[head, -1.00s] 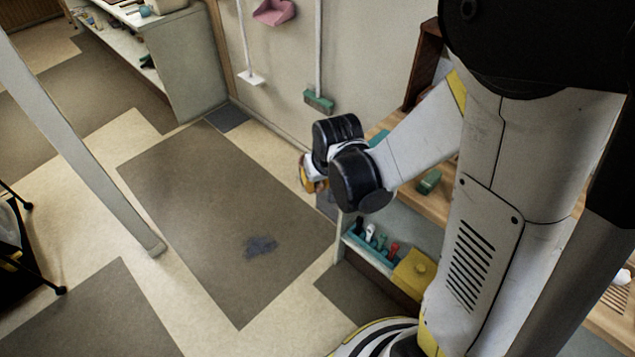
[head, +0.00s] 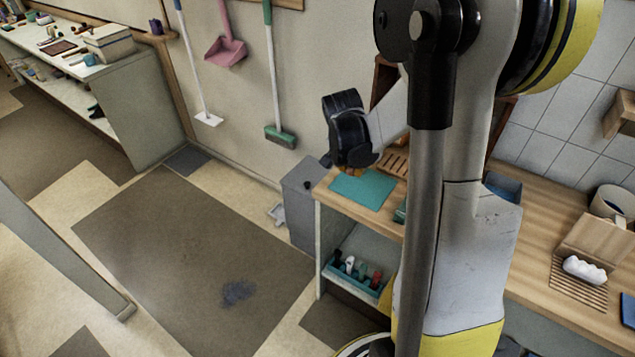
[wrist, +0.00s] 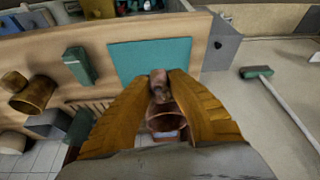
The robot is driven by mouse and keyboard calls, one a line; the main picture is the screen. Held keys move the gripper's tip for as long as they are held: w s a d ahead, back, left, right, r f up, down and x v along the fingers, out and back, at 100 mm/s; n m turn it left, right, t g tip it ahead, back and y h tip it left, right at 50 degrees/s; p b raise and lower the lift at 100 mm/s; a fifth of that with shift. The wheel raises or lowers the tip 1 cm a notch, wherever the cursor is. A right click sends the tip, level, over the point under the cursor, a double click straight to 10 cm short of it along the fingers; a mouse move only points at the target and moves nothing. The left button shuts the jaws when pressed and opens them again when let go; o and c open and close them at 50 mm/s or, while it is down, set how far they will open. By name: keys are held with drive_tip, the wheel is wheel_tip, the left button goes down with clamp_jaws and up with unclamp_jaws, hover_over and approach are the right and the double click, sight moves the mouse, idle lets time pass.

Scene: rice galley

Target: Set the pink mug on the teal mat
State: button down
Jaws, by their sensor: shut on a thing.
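The teal mat (head: 363,189) lies flat at the left end of the wooden counter in the head view. It also shows in the wrist view (wrist: 150,58), just beyond my fingertips. My gripper (wrist: 160,80) is shut on the pink mug (wrist: 165,122), which shows dull pinkish-brown between the orange fingers. In the head view only a bit of the orange fingers shows under my black wrist, at the mat's upper edge, and the mug is hidden there. I cannot tell how high the mug is above the counter.
A green block (wrist: 78,66) sits on the counter near the mat. A slatted wooden rack (head: 396,163) is behind the mat. A grey bin (head: 302,205) stands beside the counter's left end. Brown vessels (wrist: 35,94) stand farther along. The mat's visible surface is bare.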

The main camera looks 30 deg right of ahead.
drive_tip(key=shift+s+d+r+m, duration=0.2)
drive_tip(key=shift+d+m, duration=0.1)
drive_tip(key=shift+d, duration=0.35)
drive_tip(key=shift+s+d+r+m, duration=0.15)
drive_tip(key=shift+d+m, duration=0.15)
drive_tip(key=shift+d, duration=0.3)
drive_tip(key=shift+f, duration=0.1)
wheel_tip(320, 180, down, 6)
drive_tip(key=b, duration=0.5)
drive_tip(key=shift+f+b, duration=0.5)
drive_tip(key=c, duration=1.3)
unclamp_jaws()
drive_tip(key=shift+a, duration=0.1)
drive_tip(key=v, duration=1.2)
drive_tip(key=shift+w+a, duration=0.15)
drive_tip(key=shift+w, duration=0.1)
